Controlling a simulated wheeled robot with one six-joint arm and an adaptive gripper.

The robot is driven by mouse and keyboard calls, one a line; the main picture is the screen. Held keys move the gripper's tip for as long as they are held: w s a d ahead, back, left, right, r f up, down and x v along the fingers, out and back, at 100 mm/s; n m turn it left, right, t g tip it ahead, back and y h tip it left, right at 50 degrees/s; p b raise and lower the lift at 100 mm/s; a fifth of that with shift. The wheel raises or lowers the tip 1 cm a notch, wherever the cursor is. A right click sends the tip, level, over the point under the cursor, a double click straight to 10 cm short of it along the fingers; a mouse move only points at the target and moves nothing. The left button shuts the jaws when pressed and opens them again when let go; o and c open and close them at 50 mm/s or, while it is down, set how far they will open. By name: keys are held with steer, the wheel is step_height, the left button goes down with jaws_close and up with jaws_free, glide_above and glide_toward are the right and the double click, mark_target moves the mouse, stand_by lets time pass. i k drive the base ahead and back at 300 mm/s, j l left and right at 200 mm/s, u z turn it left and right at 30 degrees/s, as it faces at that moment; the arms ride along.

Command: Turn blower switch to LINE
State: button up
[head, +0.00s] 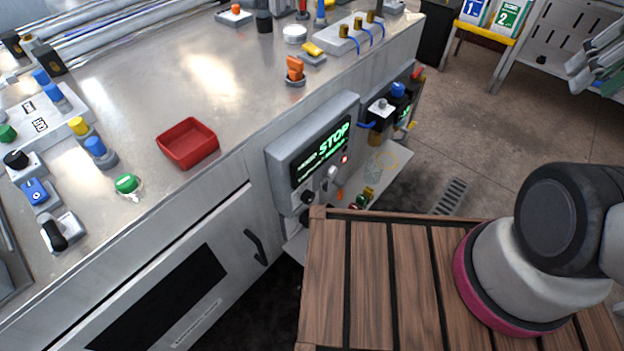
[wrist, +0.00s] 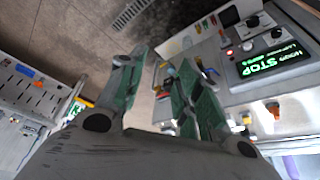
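No switch in view has a readable blower or LINE label, so I cannot tell which one is the blower switch. In the head view, a grey control box (head: 283,165) on the bench front has a display (head: 322,150) reading STOP. Below the display are a red light (head: 345,159), a black knob (head: 307,196) and a grey lever-like part (head: 331,177). The display also shows tilted in the wrist view (wrist: 268,64), with dark knobs (wrist: 253,20) beside it. My gripper (wrist: 160,72) is open and empty, its green fingers apart, left of the box in the wrist view.
The metal bench (head: 130,80) carries a red tray (head: 188,144), an orange switch (head: 295,69), a black-handled switch (head: 56,232) and several coloured buttons. A low shelf (head: 385,172) holds small fittings right of the box. The floor (head: 490,130) is open beyond.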

mark_target(307, 196)
steer(key=k+j, duration=1.1)
steer(key=j, duration=0.1)
